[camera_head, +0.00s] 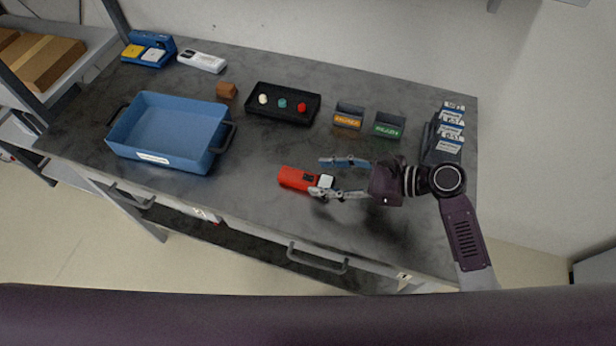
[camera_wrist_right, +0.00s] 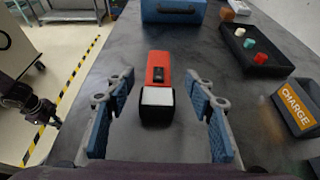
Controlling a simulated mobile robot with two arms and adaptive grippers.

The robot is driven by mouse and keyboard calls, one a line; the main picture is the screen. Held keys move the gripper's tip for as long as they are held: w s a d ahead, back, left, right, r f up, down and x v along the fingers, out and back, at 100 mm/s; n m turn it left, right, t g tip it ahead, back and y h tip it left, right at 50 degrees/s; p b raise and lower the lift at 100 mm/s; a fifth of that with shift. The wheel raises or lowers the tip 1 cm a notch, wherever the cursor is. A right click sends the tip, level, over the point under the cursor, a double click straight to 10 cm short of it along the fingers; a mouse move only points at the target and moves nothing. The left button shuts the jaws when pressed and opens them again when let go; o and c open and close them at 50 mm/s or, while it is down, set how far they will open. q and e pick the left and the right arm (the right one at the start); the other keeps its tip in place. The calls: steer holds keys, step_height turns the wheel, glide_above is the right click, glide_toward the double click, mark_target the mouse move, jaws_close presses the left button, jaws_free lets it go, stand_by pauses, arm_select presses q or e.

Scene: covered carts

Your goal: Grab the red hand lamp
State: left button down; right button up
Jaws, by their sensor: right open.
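The red hand lamp (camera_head: 298,178) lies on the grey table near its front edge, with its pale lamp end toward my right gripper. In the right wrist view the red hand lamp (camera_wrist_right: 158,70) lies ahead, its black and white end nearest. My right gripper (camera_head: 341,176) is open, with its fingertips near the lamp's white end. In the right wrist view the gripper (camera_wrist_right: 163,85) has one blue-padded finger on each side of the lamp's end, with a gap on both sides. My left gripper does not clearly show in the head view.
A blue bin (camera_head: 170,130) with dark handles stands at left. Behind are a black tray (camera_head: 283,114) with coloured knobs, a brown block (camera_head: 226,90), CHARGE (camera_head: 348,116) and green-labelled holders (camera_head: 390,125), and a dark labelled rack (camera_head: 443,135). The tabletop around the lamp is clear.

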mark_target(309, 177)
steer(key=p+x, duration=0.1)
steer(key=x, duration=0.3)
steer(key=shift+a+f, duration=0.15)
steer(key=shift+a, duration=0.15)
steer(key=c, duration=1.3)
